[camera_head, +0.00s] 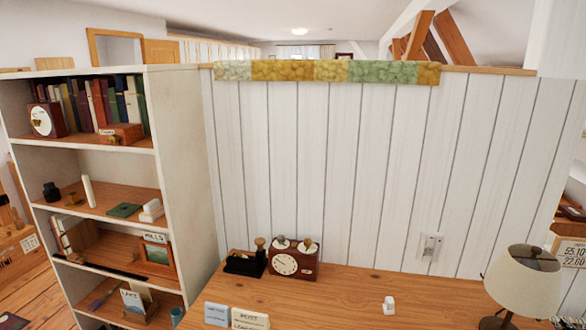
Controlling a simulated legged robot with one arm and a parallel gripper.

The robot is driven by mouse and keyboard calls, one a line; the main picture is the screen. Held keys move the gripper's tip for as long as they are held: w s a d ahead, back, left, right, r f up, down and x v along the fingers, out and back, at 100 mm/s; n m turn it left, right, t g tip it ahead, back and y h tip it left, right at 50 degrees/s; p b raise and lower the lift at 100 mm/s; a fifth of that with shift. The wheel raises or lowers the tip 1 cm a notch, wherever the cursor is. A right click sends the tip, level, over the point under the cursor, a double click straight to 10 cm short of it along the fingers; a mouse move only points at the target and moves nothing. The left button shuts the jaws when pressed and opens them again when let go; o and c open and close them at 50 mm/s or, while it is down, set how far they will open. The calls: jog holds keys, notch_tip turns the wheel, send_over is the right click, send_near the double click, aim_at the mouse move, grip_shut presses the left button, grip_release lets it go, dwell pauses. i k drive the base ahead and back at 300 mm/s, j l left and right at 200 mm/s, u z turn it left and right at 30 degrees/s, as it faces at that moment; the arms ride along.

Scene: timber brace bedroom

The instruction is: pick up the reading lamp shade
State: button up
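The reading lamp has a cream, tapered shade (524,283) at the right of the head camera view. The shade is open at the top and sits upright over a dark lamp base (496,322). The base is partly cut off by the bottom edge of the picture. The lamp stands at the right end of a wooden desk (345,291). My gripper is not in view, so nothing shows between it and the shade.
A small white object (388,306) stands left of the lamp. A chess clock (293,260), a stamp set (246,262) and cards (250,319) are further left. A white panelled wall (340,170) rises behind the desk. A filled bookshelf (175,150) stands at left.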

aim_at(526, 291)
jog(key=z, duration=1.35)
jog(key=i+l, duration=0.2)
jog(key=l, duration=0.2)
jog(key=i+l, duration=0.2)
jog(key=l, duration=0.2)
jog(key=i+l+z, duration=0.1)
jog(key=i+l, duration=0.35)
jog(key=l, duration=0.3)
